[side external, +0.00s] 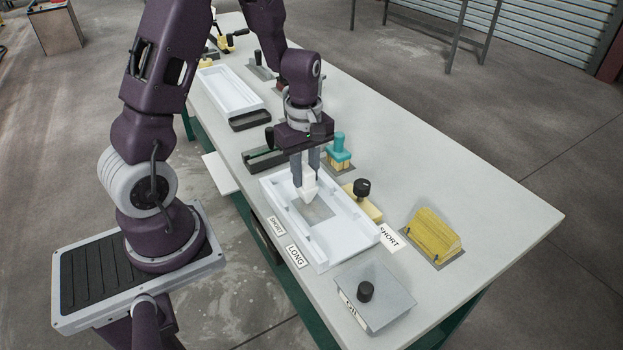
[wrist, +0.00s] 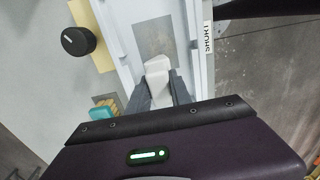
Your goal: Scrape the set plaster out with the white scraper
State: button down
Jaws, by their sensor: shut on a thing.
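The white scraper (side external: 307,187) is held upright between the fingers of my gripper (side external: 304,170), over the white mould tray (side external: 340,240). It also shows in the wrist view (wrist: 157,72) between the two dark fingers (wrist: 160,90). The gripper is shut on it. A grey patch of set plaster (side external: 317,212) lies on the tray floor below and beside the scraper's tip. The patch shows in the wrist view (wrist: 153,36) just ahead of the scraper. I cannot tell whether the tip touches the plaster.
A yellow block with a black knob (side external: 362,188) and a teal-handled tool (side external: 339,148) stand beside the tray. A grey lidded box (side external: 373,300), a yellow stack (side external: 433,235) and a second white tray (side external: 228,90) are on the table (side external: 480,190). Its right end is clear.

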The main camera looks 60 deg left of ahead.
jog(key=shift+a+r, duration=0.1)
jog(key=shift+r, duration=3.75)
